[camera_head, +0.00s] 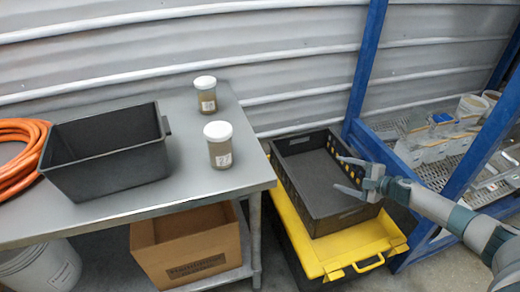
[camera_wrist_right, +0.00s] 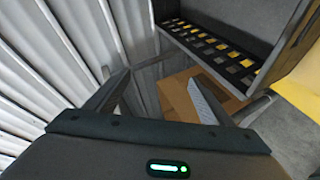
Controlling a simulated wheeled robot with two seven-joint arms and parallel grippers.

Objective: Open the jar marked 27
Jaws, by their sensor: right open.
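Two jars with white lids and brownish contents stand upright on the grey metal table (camera_head: 150,200). The nearer jar (camera_head: 221,152) is near the table's right edge, and the farther jar (camera_head: 206,100) is near the back edge. Both lids are on. Each has a pale label too small to read, so I cannot tell which is marked 27. My right gripper (camera_head: 345,174) is open and empty, over the black crate to the right of the table, apart from both jars. Its open fingers also show in the right wrist view (camera_wrist_right: 158,100). My left gripper is not in view.
An empty black bin (camera_head: 105,165) and an orange hose (camera_head: 20,160) take up the table's left. A black crate (camera_head: 330,215) sits on a yellow-lidded box (camera_head: 340,250). A blue rack (camera_head: 362,75) stands at right. A cardboard box (camera_head: 190,255) is under the table.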

